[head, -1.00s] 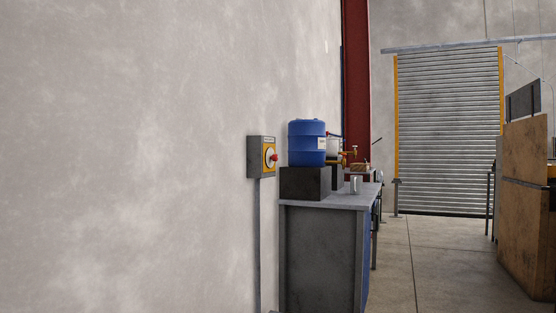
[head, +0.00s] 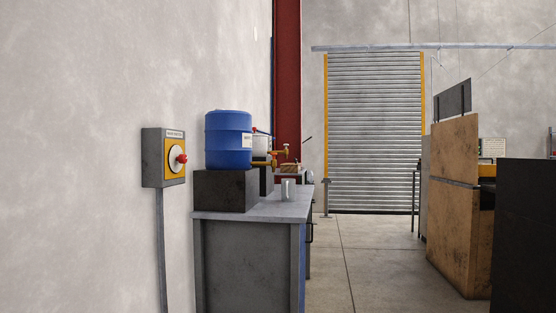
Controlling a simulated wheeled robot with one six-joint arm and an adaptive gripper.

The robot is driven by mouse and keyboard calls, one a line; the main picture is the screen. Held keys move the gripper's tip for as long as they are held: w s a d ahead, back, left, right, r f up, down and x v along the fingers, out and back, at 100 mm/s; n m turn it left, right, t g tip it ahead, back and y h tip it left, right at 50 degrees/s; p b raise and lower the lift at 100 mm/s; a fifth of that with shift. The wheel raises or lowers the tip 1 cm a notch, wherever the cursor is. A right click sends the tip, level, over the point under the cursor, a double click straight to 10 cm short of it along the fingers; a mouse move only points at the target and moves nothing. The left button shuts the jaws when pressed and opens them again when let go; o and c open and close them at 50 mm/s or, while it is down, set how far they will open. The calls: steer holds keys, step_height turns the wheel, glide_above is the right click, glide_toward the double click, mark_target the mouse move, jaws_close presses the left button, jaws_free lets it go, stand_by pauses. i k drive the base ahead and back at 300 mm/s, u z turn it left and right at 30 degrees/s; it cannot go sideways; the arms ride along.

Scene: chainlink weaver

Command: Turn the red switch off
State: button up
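The red switch (head: 181,159) is a red knob on a pale round disc with a yellow plate. It is on the front of a grey box (head: 151,158) fixed to the wall at left in the head view. A small label, too small to read, sits above the knob. I cannot tell the switch's on or off position from here. My gripper is not in view.
Right of the switch stands a grey workbench (head: 252,216) with a blue drum (head: 228,140) on a dark block and a metal cup (head: 288,190). Open concrete floor (head: 365,262) leads to a roller door (head: 375,130). A wooden panel (head: 453,200) stands at right.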

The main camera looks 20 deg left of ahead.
mark_target(182, 158)
steer(key=z, duration=0.2)
steer(key=i, duration=1.7)
steer(key=u, duration=1.2)
steer(key=i, duration=1.1)
steer(key=u, duration=1.05)
